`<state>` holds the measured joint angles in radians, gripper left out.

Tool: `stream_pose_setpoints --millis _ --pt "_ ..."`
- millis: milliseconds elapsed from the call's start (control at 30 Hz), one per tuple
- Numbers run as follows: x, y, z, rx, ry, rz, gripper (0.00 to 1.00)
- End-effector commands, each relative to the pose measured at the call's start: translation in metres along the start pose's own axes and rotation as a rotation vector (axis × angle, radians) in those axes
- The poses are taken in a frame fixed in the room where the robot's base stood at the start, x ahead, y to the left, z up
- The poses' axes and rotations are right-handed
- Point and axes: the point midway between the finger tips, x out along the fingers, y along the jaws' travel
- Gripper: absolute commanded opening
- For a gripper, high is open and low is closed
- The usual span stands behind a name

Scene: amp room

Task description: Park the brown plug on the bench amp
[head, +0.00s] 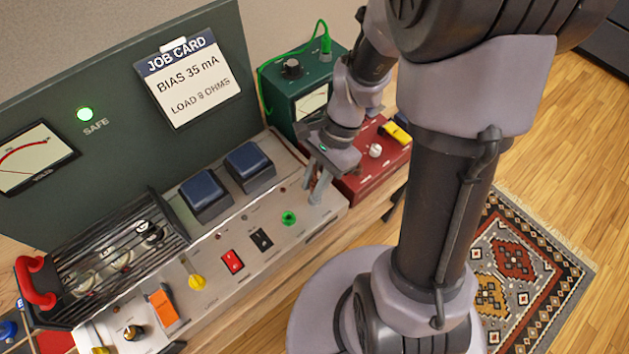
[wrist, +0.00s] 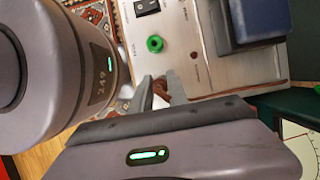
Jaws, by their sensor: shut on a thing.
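My gripper (head: 314,190) is over the right end of the bench amp (head: 262,262), a pale metal chassis with switches and knobs on its top. In the wrist view my gripper (wrist: 158,92) is shut on a small brown plug (wrist: 162,87), near the chassis edge. The fingers hide part of the plug, and I cannot tell whether it touches the panel. A green knob or socket (head: 289,217) and a small dark red socket (wrist: 194,55) are on the panel close to the gripper. In the head view the plug is not clearly visible.
A red box (head: 366,182) with a yellow plug-like piece (head: 395,132) stands right of the amp. Behind is a green meter box (head: 294,98) with a green cable. Blue-topped blocks (head: 206,190) rise from the amp, left of the gripper. A metal cage (head: 105,270) covers its left part.

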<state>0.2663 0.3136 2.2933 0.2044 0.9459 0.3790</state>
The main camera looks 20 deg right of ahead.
Motion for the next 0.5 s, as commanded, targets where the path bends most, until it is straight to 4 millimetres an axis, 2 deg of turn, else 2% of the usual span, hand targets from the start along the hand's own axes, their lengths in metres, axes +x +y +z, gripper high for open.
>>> stream_pose_setpoints --millis 500 --pt "0.0077 0.0000 -0.0032 0.000 0.000 0.000 0.00"
